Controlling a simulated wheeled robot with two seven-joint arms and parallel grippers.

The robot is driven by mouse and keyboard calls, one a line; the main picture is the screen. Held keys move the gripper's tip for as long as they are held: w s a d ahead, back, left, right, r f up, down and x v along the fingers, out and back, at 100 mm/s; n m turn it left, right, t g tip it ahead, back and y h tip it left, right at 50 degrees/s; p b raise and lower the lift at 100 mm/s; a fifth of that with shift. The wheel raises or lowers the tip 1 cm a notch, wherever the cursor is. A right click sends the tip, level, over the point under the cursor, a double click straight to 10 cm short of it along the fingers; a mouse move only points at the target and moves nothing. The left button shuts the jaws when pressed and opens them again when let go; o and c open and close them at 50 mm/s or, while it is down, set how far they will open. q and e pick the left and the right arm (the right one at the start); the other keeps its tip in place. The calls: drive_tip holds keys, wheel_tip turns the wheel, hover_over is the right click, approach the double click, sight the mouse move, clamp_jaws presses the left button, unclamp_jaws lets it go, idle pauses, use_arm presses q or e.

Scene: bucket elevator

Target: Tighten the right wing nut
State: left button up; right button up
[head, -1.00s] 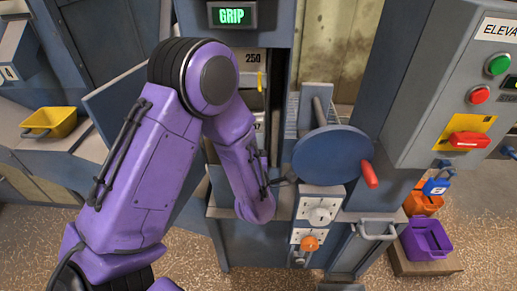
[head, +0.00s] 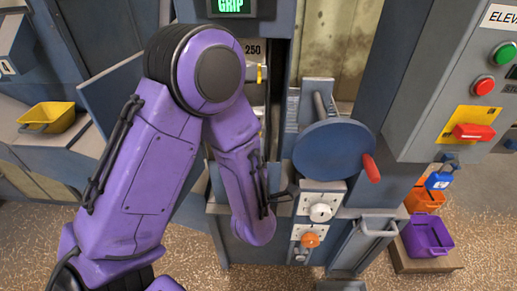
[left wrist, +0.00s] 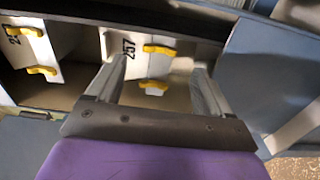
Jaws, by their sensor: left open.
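In the left wrist view, yellow wing-like pieces sit on white plates: an upper one (left wrist: 160,49) and a lower one (left wrist: 153,87) show between the fingertips, beside the number 257. Two more yellow pieces (left wrist: 42,70) are on the left plate. I cannot tell which one is the right wing nut. In the head view my purple left arm hides the gripper; one yellow piece (head: 261,74) shows under the number 250. My right gripper is not in view.
A blue disc with a red handle (head: 335,150) stands right of my arm, above a white knob (head: 320,212) and an orange knob (head: 310,240). A grey open door panel (left wrist: 275,70) is close on the right in the wrist view. A lit GRIP sign (head: 232,5) is overhead.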

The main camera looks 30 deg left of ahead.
use_arm(q)
drive_tip(key=p+v, duration=0.1)
drive_tip(key=v, duration=0.3)
drive_tip(key=shift+s+d, duration=0.2)
drive_tip(key=shift+s, duration=0.15)
wheel_tip(320, 180, down, 15)
drive_tip(key=s+d+m+g+h, duration=0.2)
drive_tip(key=m+g+h, duration=0.3)
drive_tip(key=m, duration=0.9)
drive_tip(key=s+a+f+m+g, duration=0.1)
drive_tip(key=s+a+f+g, duration=0.2)
drive_tip(key=s+f, duration=0.4)
drive_tip(key=s+a+f+m+g+h, duration=0.1)
drive_tip(key=s+a+f+m+g, duration=0.1)
drive_tip(key=s+f, duration=0.5)
drive_tip(key=s+a+g, duration=0.1)
drive_tip(key=s+g, duration=0.1)
drive_tip(key=s, duration=0.3)
drive_tip(key=shift+f, duration=0.15)
drive_tip(key=shift+s, duration=0.1)
